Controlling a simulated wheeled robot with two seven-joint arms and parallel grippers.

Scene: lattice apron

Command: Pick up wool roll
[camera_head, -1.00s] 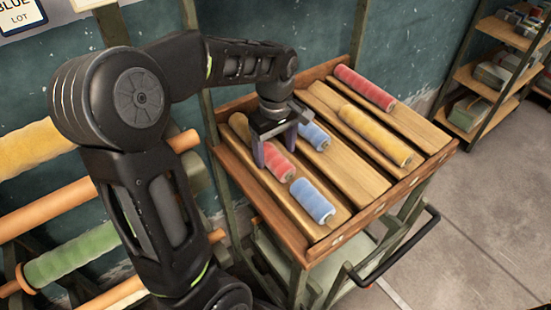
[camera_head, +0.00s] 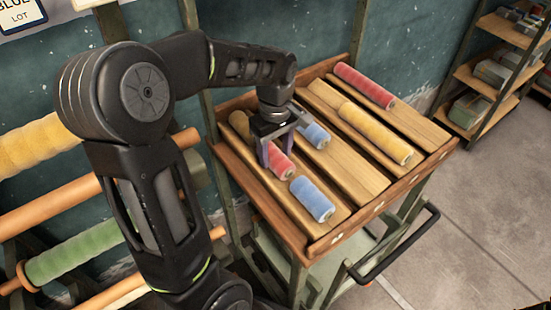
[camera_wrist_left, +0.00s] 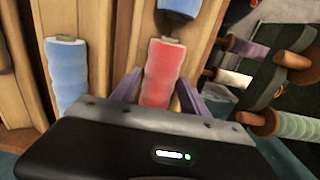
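A red wool roll (camera_head: 280,162) lies in the near-left trough of the wooden rack top (camera_head: 318,252). My left gripper (camera_head: 278,158) is lowered over it, with its purple fingers on either side of the roll. In the left wrist view the red roll (camera_wrist_left: 160,75) shows between the two fingers (camera_wrist_left: 158,85), which look spread; contact with the roll cannot be made out. A blue roll (camera_head: 312,200) lies just in front in the same trough, and another blue roll (camera_head: 314,135) lies in the trough beside it. My right gripper is not in view.
A yellow roll (camera_head: 376,134) and another red roll (camera_head: 364,87) lie in troughs further right. The cart has a black handle (camera_head: 400,250) at the front. Large wool spools (camera_head: 70,252) hang at the left. Shelves (camera_head: 484,82) stand at the back right; open floor lies right.

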